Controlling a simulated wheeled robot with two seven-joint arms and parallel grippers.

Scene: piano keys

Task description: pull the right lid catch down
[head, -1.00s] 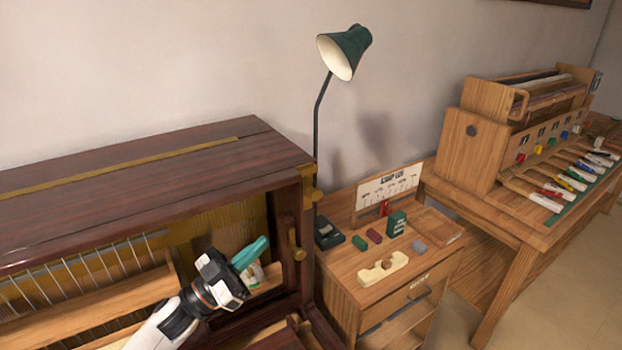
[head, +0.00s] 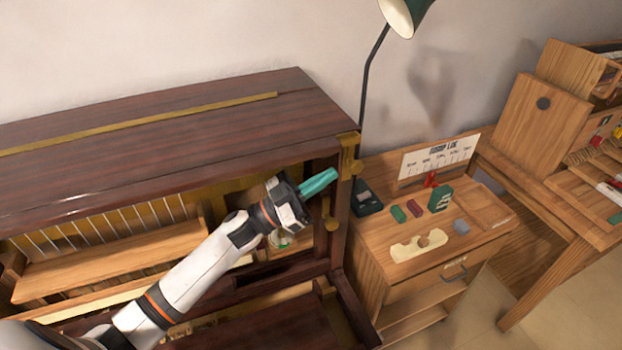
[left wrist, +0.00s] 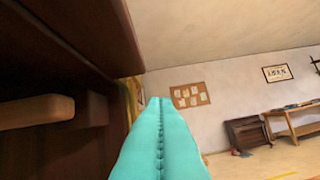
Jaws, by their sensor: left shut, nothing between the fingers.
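The dark wooden piano case has brass fittings at its right end. In the left wrist view the shut fingers (left wrist: 160,135) point past a brass strip (left wrist: 133,97). My right gripper is out of view.
The piano's lid top (head: 180,115) overhangs the gripper. A small cabinet (head: 410,262) with blocks and a card stands to the right, with a green lamp (head: 404,12) behind it. A wooden workbench (head: 540,195) is farther right.

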